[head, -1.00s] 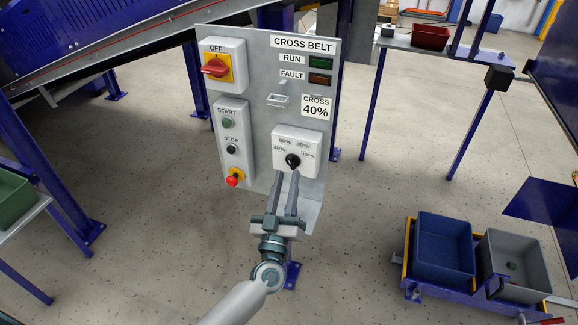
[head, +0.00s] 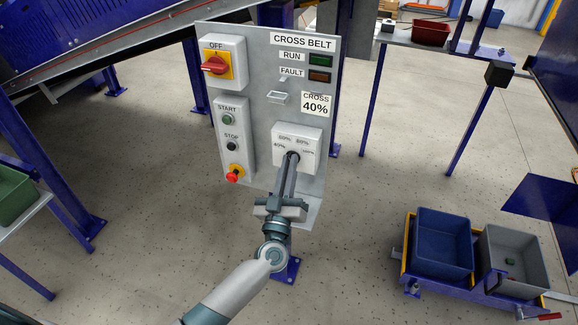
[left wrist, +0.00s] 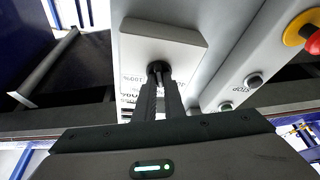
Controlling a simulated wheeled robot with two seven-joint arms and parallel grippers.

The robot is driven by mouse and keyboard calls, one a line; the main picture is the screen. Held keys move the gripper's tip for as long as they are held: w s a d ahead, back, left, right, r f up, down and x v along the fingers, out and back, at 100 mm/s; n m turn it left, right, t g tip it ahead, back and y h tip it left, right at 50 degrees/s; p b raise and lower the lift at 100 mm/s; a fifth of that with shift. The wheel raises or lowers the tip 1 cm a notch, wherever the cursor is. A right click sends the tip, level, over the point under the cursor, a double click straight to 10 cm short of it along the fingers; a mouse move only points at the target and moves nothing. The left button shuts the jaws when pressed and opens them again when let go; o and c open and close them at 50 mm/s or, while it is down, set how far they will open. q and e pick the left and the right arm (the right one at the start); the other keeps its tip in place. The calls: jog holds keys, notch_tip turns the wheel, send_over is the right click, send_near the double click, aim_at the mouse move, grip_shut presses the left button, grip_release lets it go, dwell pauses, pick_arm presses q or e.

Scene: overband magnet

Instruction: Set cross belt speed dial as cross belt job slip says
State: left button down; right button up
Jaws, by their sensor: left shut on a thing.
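The cross belt speed dial is a black knob (left wrist: 157,68) on a white box (head: 310,137) marked 40%, 60%, 80% and 100%. The job slip (head: 317,104) above it reads CROSS 40%. My left gripper (head: 291,160) reaches up from below and is shut on the knob; its fingers also show in the left wrist view (left wrist: 160,85). The fingers hide most of the knob, so I cannot tell which mark it points to. My right gripper is not in view.
The same grey panel (head: 262,120) carries a red OFF switch (head: 215,65), a green START button (head: 228,119), a black STOP button (head: 231,146) and a red emergency button (head: 232,177). RUN and FAULT lamps sit at the top. Blue and grey bins (head: 443,213) stand at the lower right.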

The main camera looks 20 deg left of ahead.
pick_arm(q)
jog(key=shift+n, duration=0.3)
jog(key=shift+d+n+g+y+p, duration=0.1)
jog(key=shift+n+g+y+p, duration=0.45)
jog(key=shift+n+p, duration=0.8)
jog(key=shift+a+n+g+y+p, duration=0.1)
jog(key=shift+n+g+y+p, duration=0.45)
jog(key=shift+n, duration=1.3)
jog(key=shift+d+n+g+y+p, duration=0.1)
jog(key=shift+n+g+y+p, duration=0.2)
jog(key=shift+n+y+p, duration=0.8)
jog(key=shift+n+h, duration=0.3)
jog(key=shift+n, duration=0.3)
jog(key=c, duration=1.8)
grip_release()
jog(key=shift+c, duration=0.2)
jog(key=shift+s, duration=0.1)
jog(key=v, duration=1.7)
